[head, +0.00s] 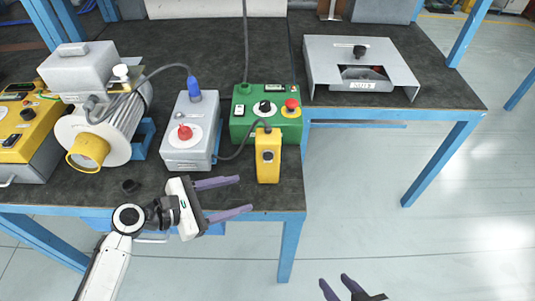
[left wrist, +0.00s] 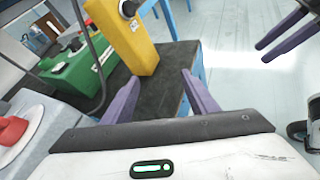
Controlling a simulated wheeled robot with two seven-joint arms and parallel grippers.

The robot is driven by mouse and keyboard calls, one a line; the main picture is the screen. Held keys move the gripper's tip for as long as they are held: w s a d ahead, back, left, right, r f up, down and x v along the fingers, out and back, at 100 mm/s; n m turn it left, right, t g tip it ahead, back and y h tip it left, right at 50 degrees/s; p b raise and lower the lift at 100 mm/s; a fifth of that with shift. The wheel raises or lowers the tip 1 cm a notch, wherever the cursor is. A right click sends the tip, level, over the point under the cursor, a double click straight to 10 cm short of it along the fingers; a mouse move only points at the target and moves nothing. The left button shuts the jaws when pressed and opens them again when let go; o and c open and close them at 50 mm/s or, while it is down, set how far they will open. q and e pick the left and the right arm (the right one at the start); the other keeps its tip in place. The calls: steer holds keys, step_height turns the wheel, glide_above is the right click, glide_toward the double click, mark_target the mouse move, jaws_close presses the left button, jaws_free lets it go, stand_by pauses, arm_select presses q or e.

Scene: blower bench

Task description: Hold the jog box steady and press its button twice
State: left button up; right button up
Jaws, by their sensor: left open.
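The jog box, a yellow upright box (head: 268,167), stands near the front right corner of the bench, with a round dark button on its front face and a dark cable at its top. It also shows in the left wrist view (left wrist: 128,40), just beyond the fingers. My left gripper (head: 245,194) is open and empty, with its purple fingers pointing at the box from the left and front, apart from it. My right gripper (head: 334,281) is open and empty, low at the bottom edge, off the bench front; its fingers show at the upper right of the left wrist view (left wrist: 278,38).
A green control box (head: 247,130) with a red knob stands right behind the jog box. A grey box (head: 185,160) with a red button and a blower motor (head: 110,125) stand to the left. A metal tray (head: 320,75) is at back right. Open floor lies right of the bench.

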mark_target(260, 172)
arm_select(q)
steer(key=w+n, duration=0.1)
steer(key=w+r+n, duration=0.1)
steer(key=shift+w+a+r+n+t+h, duration=0.2)
steer(key=shift+w+n+t+h, duration=0.1)
steer(key=shift+n+t, duration=0.1)
steer(key=shift+w+r+n, duration=0.1)
steer(key=shift+w+n, duration=0.1)
steer(key=shift+n, duration=0.1)
steer(key=b+x, duration=0.3)
steer(key=x, duration=0.5)
steer(key=shift+w+d+b, duration=0.1)
steer(key=shift+d+b, duration=0.05)
steer(key=shift+b, duration=0.15)
steer(key=shift+w+d+f, duration=0.2)
steer(key=shift+w+d, duration=0.2)
steer(key=shift+d, duration=0.2)
arm_select(e)
steer(key=shift+f, duration=1.8)
arm_select(q)
jaws_close()
arm_select(e)
steer(key=shift+c, duration=0.5)
